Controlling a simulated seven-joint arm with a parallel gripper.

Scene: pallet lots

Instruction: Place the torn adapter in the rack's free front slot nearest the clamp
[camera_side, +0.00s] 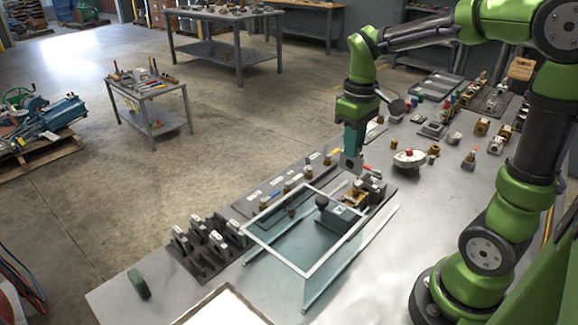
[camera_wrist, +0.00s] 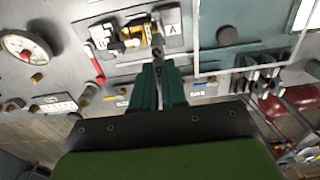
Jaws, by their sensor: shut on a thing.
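My gripper (camera_side: 352,160) hangs above the far edge of the bench, beside a dark fixture with brass parts (camera_side: 356,194). Its teal fingers (camera_wrist: 159,88) are shut on a small grey piece (camera_wrist: 158,68), which also shows below the fingers in the side view (camera_side: 348,166). I cannot tell whether this piece is torn. A dark rack (camera_side: 207,264) holding several black upright pieces with pale tops stands at the lower left, away from my gripper. It is at the right in the wrist view (camera_wrist: 262,86); its free slots are not clear. A red handle (camera_wrist: 97,68) lies by the brass fixture; I cannot tell if it is the clamp.
A white-edged transparent frame (camera_side: 276,255) stands between the rack and the fixture, with a dark knob (camera_side: 322,201) inside its outline. A white round dish (camera_side: 409,159) sits to the right. Some bare bench shows at right.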

